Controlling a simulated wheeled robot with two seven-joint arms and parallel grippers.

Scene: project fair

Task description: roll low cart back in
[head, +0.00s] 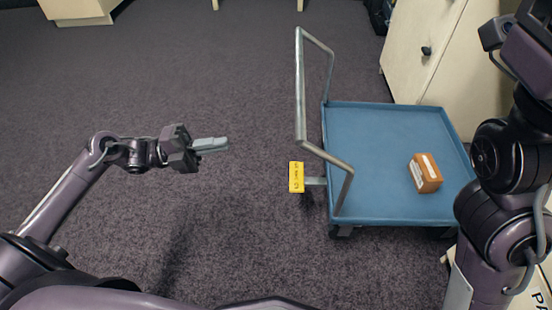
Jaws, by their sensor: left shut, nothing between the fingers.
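The low cart (375,190) has a flat blue deck with a raised rim and stands on the carpet at the centre right. Its grey tube handle (300,90) rises along the deck's left side. A yellow tag (296,177) with dark print sits on a short bracket at the cart's left edge. A small orange-brown box (427,173) with a white label lies on the deck. My left gripper (222,144) is shut and empty, left of the handle and apart from it, pointing right. My right arm stands at the right edge, and its gripper is not visible.
A pale wooden cabinet (425,75) with a dark knob stands behind the cart at the right. Another pale piece of furniture (80,10) is at the top left. A dark object (379,15) lies beside the cabinet. The grey carpet (230,80) left of the cart is clear.

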